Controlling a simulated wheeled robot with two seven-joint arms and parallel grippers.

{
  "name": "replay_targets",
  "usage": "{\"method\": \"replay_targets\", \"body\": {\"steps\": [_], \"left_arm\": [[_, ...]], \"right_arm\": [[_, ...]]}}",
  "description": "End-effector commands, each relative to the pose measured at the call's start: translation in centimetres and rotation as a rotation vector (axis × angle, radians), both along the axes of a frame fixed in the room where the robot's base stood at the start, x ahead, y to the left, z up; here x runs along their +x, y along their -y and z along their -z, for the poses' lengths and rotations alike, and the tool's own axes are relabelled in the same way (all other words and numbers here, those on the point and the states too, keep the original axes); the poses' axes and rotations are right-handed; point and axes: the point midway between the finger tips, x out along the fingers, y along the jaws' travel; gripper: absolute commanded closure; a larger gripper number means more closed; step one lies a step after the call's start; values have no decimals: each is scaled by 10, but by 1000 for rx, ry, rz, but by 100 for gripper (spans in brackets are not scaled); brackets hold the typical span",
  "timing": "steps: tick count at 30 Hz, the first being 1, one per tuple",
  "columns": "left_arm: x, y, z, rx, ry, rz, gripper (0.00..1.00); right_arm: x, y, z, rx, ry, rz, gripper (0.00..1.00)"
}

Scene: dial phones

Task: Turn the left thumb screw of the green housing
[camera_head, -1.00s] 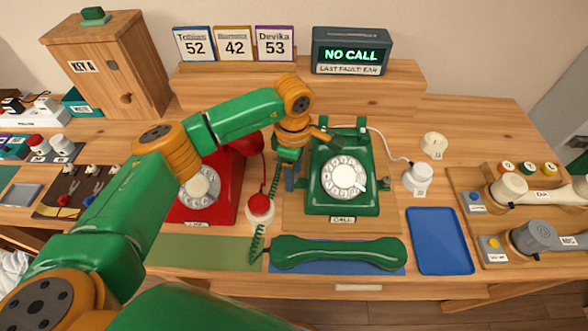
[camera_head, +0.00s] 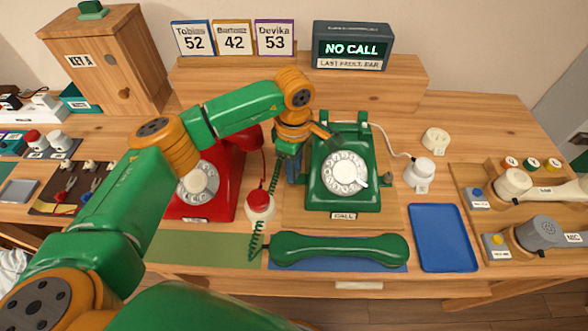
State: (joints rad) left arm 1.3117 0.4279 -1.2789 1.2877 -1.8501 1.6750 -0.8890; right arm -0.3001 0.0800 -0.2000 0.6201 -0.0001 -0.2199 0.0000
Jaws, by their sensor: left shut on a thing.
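The green housing (camera_head: 343,200) is the green dial phone with a white dial (camera_head: 345,172), standing on a wooden board behind its CALL label. One thumb screw (camera_head: 386,179) shows on its right side. The left thumb screw is hidden by my left gripper (camera_head: 293,177), which points down at the housing's left side. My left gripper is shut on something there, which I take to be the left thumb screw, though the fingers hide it. My right gripper is not in view.
A green handset (camera_head: 340,250) lies on a blue mat in front. A blue tray (camera_head: 442,238) lies empty at the right. The display (camera_head: 351,47) reads NO CALL.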

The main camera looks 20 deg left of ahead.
Motion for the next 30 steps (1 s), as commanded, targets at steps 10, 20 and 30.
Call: {"method": "replay_targets", "body": {"steps": [10,20,30], "left_arm": [[1,0,3,0,2,314,100],[0,0,2,0,1,628,100],[0,0,1,1,-1,950,100]], "right_arm": [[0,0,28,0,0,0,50],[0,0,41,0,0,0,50],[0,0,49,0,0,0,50]]}}
